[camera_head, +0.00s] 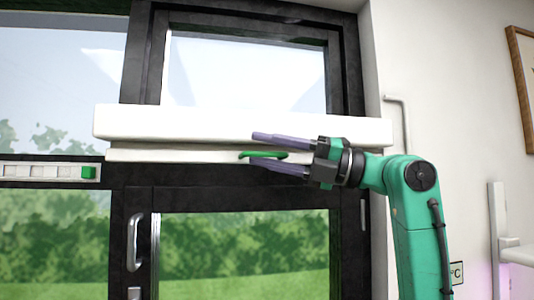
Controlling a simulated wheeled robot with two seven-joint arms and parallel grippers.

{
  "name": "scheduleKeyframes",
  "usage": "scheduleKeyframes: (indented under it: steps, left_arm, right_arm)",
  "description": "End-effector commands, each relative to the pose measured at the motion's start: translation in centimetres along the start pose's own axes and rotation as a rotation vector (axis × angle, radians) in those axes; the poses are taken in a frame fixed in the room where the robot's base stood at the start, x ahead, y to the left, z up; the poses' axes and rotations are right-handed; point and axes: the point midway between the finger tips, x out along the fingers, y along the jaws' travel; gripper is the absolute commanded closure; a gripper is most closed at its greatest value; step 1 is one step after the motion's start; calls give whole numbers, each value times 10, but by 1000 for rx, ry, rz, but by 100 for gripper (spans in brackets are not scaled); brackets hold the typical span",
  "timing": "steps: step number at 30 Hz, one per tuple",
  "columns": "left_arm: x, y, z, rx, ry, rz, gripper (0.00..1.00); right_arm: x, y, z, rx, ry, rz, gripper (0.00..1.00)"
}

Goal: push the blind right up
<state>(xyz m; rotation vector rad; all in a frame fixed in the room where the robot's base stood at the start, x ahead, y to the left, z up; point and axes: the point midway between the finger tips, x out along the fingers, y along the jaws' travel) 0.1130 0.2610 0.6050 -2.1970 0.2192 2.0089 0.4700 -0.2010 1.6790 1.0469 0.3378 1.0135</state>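The blind (185,123) shows as a long white box across the middle of the dark window frame. A thinner white bar (170,155) runs close under it. A green handle (263,155) sits on that bar, right of its middle. My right gripper (255,149) comes in from the right with its two purple fingers apart. One finger lies above the green handle in the picture and one below it. Whether they touch the handle I cannot tell. My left gripper is not in view.
A window handle (134,242) is on the dark frame at lower left. A white strip with a green end (88,172) lies left of the blind. A pale pipe (401,115) runs on the wall at right, and a wooden picture frame (520,75) hangs at upper right.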

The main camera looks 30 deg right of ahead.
Motion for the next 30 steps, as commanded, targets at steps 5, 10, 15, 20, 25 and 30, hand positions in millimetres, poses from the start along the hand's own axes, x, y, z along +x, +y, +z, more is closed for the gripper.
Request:
scheduleKeyframes:
  steps: [5,10,15,20,25,30]
  left_arm:
    - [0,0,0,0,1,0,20]
    - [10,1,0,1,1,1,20]
    - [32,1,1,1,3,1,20]
    - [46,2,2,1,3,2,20]
    - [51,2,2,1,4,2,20]
    - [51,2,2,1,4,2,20]
  right_arm:
    - [0,-2,0,1,2,-3,56]
    - [-14,-5,-2,1,2,-5,56]
    - [-60,-7,-4,0,-2,-3,56]
    - [-107,-4,-3,0,-1,-2,56]
    - [-138,-1,-2,-1,1,-1,56]
    - [-145,0,-1,0,3,-2,56]
